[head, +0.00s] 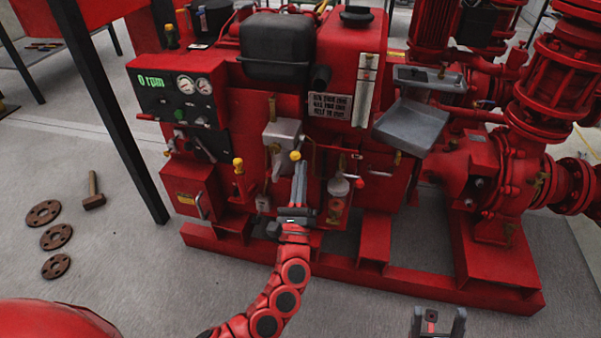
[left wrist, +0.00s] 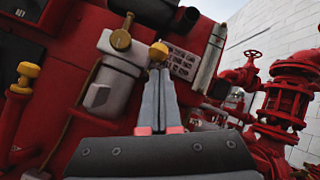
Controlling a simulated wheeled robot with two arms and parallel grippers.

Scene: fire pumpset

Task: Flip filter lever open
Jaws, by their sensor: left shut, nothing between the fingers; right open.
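A grey filter housing (head: 283,134) is on the front of the red pumpset; it also shows in the left wrist view, with a brass cap (left wrist: 121,39). A yellow knob (head: 295,156) is in front of the housing's lower right; in the left wrist view the yellow knob (left wrist: 158,49) is right beyond my fingertips. The lever behind it is mostly hidden. My left gripper (head: 299,166) is shut and empty, fingers pointing up at the knob; I cannot tell whether they touch it. My right gripper (head: 437,322) is open and empty at the bottom edge, far from the filter.
Another yellow-topped valve (head: 238,163) is left of the filter. A glass bowl (head: 338,186) with a red knob is to its right. A grey tray (head: 410,125) juts out further right. A black post (head: 105,110) stands at left.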

